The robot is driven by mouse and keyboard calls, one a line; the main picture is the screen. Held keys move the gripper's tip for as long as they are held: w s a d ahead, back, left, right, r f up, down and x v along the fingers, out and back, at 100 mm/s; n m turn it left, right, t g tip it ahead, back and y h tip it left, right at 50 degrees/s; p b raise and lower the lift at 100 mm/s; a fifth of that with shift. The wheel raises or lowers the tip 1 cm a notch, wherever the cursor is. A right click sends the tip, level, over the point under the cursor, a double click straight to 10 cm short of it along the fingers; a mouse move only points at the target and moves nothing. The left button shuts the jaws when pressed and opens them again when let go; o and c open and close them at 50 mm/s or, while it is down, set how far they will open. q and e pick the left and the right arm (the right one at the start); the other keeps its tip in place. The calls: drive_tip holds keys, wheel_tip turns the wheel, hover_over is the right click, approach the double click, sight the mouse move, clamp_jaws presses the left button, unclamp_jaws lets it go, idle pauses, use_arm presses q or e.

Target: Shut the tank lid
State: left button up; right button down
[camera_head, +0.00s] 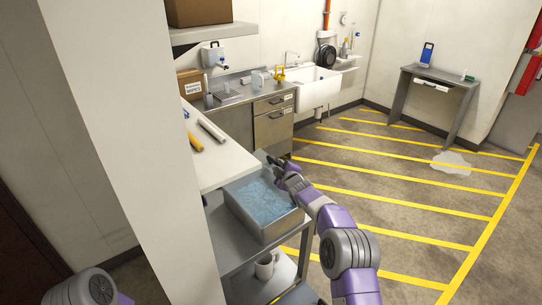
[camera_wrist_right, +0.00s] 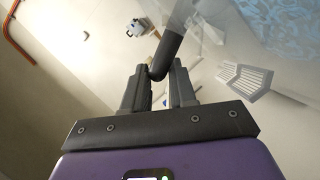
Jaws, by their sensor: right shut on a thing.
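The tank (camera_head: 268,229) is an open-topped-looking grey box with rippled blue water, standing on a grey cart. My right gripper (camera_head: 283,168) is at the tank's far edge in the head view. In the right wrist view, my right gripper (camera_wrist_right: 161,75) is shut on a dark round bar, the handle (camera_wrist_right: 172,45). A clear, see-through panel, apparently the tank lid (camera_wrist_right: 208,18), lies beside the handle, with blue water showing at the upper right. The lid is hard to make out in the head view, and I cannot tell its angle. My left gripper is out of view.
A white shelf (camera_head: 222,166) with yellow and grey tubes stands close to the tank's left. A white mug (camera_head: 265,266) is on the cart's lower shelf. A steel counter (camera_head: 238,96) and sink (camera_head: 318,88) are behind.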

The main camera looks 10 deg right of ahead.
drive_tip(key=d+f, duration=0.1)
drive_tip(key=w+d+f, duration=0.1)
drive_tip(key=f, duration=0.1)
drive_tip(key=d+f, duration=0.1)
drive_tip(key=shift+w+f+b, duration=0.15)
drive_tip(key=shift+f+b, duration=0.1)
drive_tip(key=shift+b, duration=0.15)
drive_tip(key=shift+w+d+f+b, duration=0.1)
drive_tip(key=shift+d+f+b, duration=0.25)
drive_tip(key=shift+f, duration=0.5)
drive_tip(key=c, duration=1.1)
unclamp_jaws()
drive_tip(key=shift+d, duration=0.1)
drive_tip(key=shift+o, duration=0.2)
drive_tip(key=shift+f, duration=0.55)
drive_tip(key=v, duration=0.5)
drive_tip(key=shift+s+r+b, duration=0.3)
drive_tip(key=shift+s, duration=0.1)
drive_tip(key=shift+s+a+r, duration=0.1)
drive_tip(key=shift+s, duration=0.3)
drive_tip(key=shift+s+a+r, duration=0.1)
drive_tip(key=shift+s+a, duration=0.05)
drive_tip(key=shift+s, duration=0.3)
